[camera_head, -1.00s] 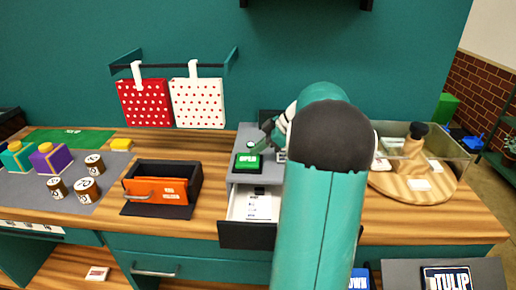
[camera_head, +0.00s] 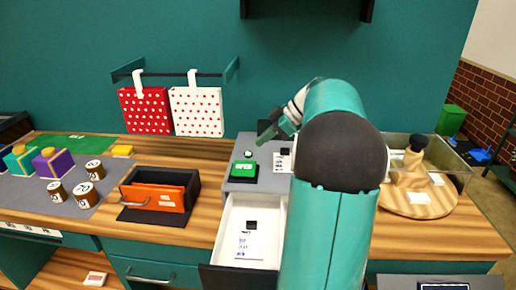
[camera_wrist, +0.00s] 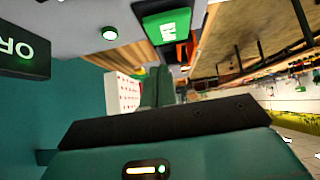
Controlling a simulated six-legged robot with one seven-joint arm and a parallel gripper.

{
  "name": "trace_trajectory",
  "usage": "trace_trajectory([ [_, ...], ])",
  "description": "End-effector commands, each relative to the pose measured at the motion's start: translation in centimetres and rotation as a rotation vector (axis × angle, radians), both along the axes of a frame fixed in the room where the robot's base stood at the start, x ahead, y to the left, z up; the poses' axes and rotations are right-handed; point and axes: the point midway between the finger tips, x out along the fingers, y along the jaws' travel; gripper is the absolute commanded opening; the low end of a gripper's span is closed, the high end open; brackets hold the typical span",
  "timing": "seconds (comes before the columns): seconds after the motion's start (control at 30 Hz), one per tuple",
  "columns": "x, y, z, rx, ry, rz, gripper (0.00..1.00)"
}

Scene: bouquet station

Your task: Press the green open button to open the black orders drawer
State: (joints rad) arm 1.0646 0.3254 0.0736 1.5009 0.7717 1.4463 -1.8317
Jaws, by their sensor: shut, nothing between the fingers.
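The green OPEN button (camera_head: 243,170) sits in a black base on top of the grey unit (camera_head: 232,150). It also shows in the wrist view (camera_wrist: 166,26). The orders drawer (camera_head: 227,235) below it is pulled out, with a white inside, printed paper and a small black item in it. Its black front (camera_head: 235,279) is at the bottom of the head view. My gripper (camera_head: 263,138) is shut and empty, above and behind the button, apart from it. In the wrist view its teal fingers (camera_wrist: 157,88) point up the picture. My arm hides the drawer's right side.
An orange organiser in a black tray (camera_head: 160,192) stands left of the drawer. Dotted bags (camera_head: 197,110) hang on the back rail. Spools (camera_head: 84,193) and boxes stand further left. A round wooden board (camera_head: 400,200) with a clear case is at right.

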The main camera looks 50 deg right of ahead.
Motion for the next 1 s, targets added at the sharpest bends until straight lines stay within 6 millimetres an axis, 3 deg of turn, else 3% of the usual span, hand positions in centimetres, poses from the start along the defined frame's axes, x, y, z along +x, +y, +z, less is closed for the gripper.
trace_trajectory([
  [0.3, -2.7, -2.3, 3.6, -0.001, 0.0, -0.002, 0.0],
  [1.0, -3.2, -2.6, 3.9, -0.001, 0.0, -0.001, 0.0],
])
